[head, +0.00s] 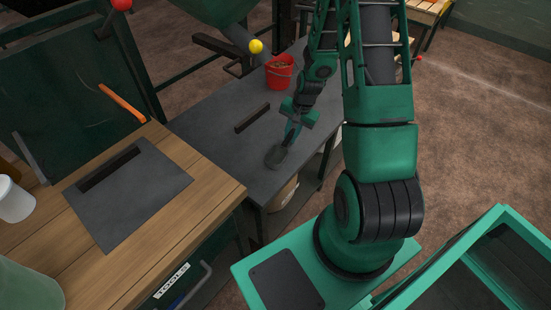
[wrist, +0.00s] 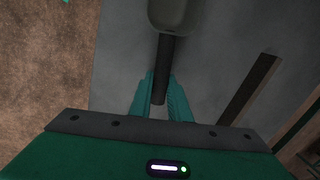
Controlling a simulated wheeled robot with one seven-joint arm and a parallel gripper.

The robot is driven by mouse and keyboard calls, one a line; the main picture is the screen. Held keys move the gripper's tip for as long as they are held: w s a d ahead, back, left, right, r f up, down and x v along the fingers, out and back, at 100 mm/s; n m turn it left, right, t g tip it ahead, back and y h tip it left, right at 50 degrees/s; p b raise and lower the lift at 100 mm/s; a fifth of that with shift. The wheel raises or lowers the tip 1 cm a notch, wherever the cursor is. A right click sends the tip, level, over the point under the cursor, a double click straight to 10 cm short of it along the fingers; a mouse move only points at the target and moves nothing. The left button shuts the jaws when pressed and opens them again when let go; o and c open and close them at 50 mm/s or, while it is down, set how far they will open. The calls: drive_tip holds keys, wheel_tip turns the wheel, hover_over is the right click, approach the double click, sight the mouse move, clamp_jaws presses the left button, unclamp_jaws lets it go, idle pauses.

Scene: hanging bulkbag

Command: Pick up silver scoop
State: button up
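The silver scoop shows in the head view as a grey oval bowl (head: 277,157) over the near end of the grey work surface. In the wrist view its bowl (wrist: 172,12) is cut by the top edge, and its dark handle (wrist: 164,55) runs down between my fingers. My gripper (head: 291,133) is at the handle, and its two teal fingers (wrist: 160,82) lie close along both sides of it, seemingly shut on it. I cannot tell whether the bowl touches the surface.
A dark bar (head: 252,118) lies on the grey surface (head: 225,150) beside my gripper. A red bucket (head: 280,72) stands farther back. A wooden bench (head: 205,195) is at the left, and an orange-handled tool (head: 123,102) is at its back edge.

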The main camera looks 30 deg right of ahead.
clamp_jaws()
drive_tip(key=shift+r, duration=0.55)
drive_tip(key=r, duration=0.3)
drive_tip(key=shift+s+a+r, duration=0.15)
drive_tip(key=shift+a+r, duration=0.15)
drive_tip(key=shift+a, duration=0.1)
drive_tip(key=s+a+r, duration=0.4)
drive_tip(key=a+r, duration=0.2)
drive_tip(key=a, duration=0.4)
drive_tip(key=shift+s+r, duration=0.15)
drive_tip(key=shift+s, duration=0.05)
drive_tip(key=shift+w, duration=0.1)
